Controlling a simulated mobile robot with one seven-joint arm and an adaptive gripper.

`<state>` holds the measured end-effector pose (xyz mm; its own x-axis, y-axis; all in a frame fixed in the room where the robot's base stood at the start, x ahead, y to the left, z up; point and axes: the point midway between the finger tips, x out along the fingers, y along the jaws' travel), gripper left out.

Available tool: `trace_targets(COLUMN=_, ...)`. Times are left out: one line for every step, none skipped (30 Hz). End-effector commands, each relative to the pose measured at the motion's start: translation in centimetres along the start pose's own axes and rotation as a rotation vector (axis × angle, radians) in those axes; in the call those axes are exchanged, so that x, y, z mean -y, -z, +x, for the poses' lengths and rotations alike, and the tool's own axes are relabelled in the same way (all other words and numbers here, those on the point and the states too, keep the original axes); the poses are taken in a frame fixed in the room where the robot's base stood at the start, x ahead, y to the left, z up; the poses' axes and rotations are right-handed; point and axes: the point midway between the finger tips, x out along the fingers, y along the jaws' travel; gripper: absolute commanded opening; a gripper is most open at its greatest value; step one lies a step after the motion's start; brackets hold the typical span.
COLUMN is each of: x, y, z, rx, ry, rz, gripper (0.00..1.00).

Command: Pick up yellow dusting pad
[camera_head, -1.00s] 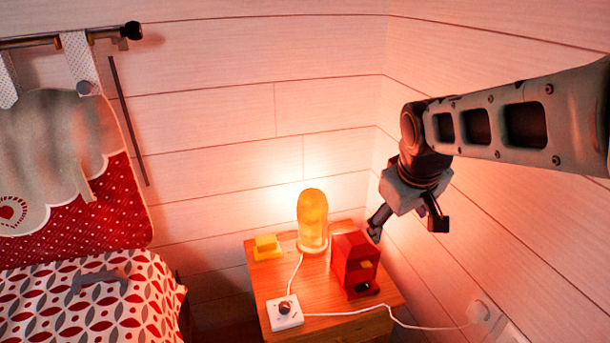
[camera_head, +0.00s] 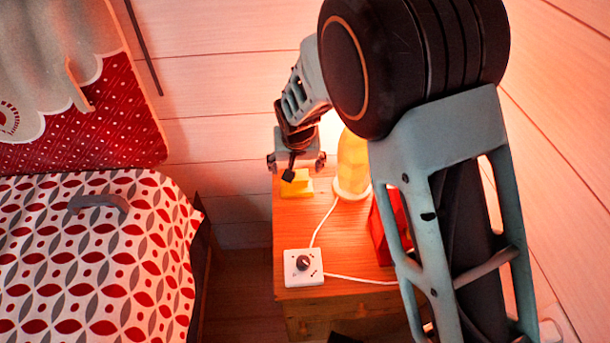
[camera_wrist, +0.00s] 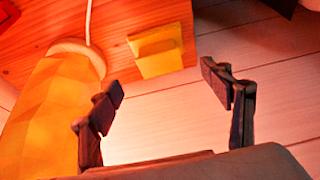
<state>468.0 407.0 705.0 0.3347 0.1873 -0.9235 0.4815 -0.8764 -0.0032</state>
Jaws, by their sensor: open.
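The yellow dusting pad (camera_head: 297,187) lies on the wooden nightstand (camera_head: 300,230), near its back left corner. It also shows in the wrist view (camera_wrist: 158,50), where it lies beyond the fingertips, between them in direction and nearer the left finger. My gripper (camera_head: 296,165) is at the back of the nightstand, by the pad, and one finger covers a small part of it in the head view. In the wrist view my gripper (camera_wrist: 165,90) is open and empty, its two fingers wide apart. No contact with the pad shows.
A glowing yellow lamp (camera_head: 352,165) stands right of the pad, close to my left finger in the wrist view (camera_wrist: 45,115). A red box (camera_head: 385,230) is partly hidden by my arm. A white dimmer (camera_head: 303,267) with a cord sits in front. The bed (camera_head: 90,250) is left.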

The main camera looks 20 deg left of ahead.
Motion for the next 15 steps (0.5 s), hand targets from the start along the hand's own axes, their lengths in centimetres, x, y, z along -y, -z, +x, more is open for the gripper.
trace_targets(x=-0.1, y=-0.2, z=1.2, rx=0.004, ry=-0.002, rz=0.0, gripper=0.72)
trace_targets(x=-0.1, y=-0.2, z=1.6, rx=0.003, ry=-0.002, rz=0.0, gripper=0.72)
trace_targets(x=-0.2, y=-0.2, z=2.3, rx=0.003, ry=-0.002, rz=0.0, gripper=0.72)
trace_targets(x=-0.1, y=-0.1, z=2.7, rx=0.003, ry=-0.002, rz=-0.001, gripper=0.72)
trace_targets(x=-0.1, y=-0.1, z=3.1, rx=0.003, ry=-0.002, rz=-0.001, gripper=0.72)
trace_targets(x=-0.1, y=-0.1, z=3.5, rx=0.002, ry=-0.002, rz=-0.001, gripper=0.72)
trace_targets(x=-0.1, y=-0.1, z=3.8, rx=0.002, ry=-0.002, rz=-0.002, gripper=0.72)
trace_targets(x=-0.1, y=0.0, z=4.0, rx=0.001, ry=-0.002, rz=-0.002, gripper=0.72)
trace_targets(x=-0.1, y=0.0, z=4.2, rx=0.0, ry=-0.001, rz=-0.002, gripper=0.72)
trace_targets(x=-0.1, y=0.0, z=4.3, rx=0.0, ry=-0.001, rz=-0.002, gripper=0.72)
trace_targets(x=-0.1, y=0.0, z=4.5, rx=0.001, ry=-0.002, rz=-0.002, gripper=0.72)
trace_targets(x=-0.2, y=0.0, z=5.0, rx=0.002, ry=-0.002, rz=-0.002, gripper=0.72)
trace_targets(x=-0.2, y=0.0, z=5.4, rx=0.002, ry=-0.002, rz=-0.002, gripper=0.72)
trace_targets(x=-0.2, y=0.1, z=5.8, rx=0.002, ry=-0.002, rz=-0.001, gripper=0.72)
trace_targets(x=-0.2, y=0.2, z=6.5, rx=0.002, ry=-0.002, rz=-0.001, gripper=0.72)
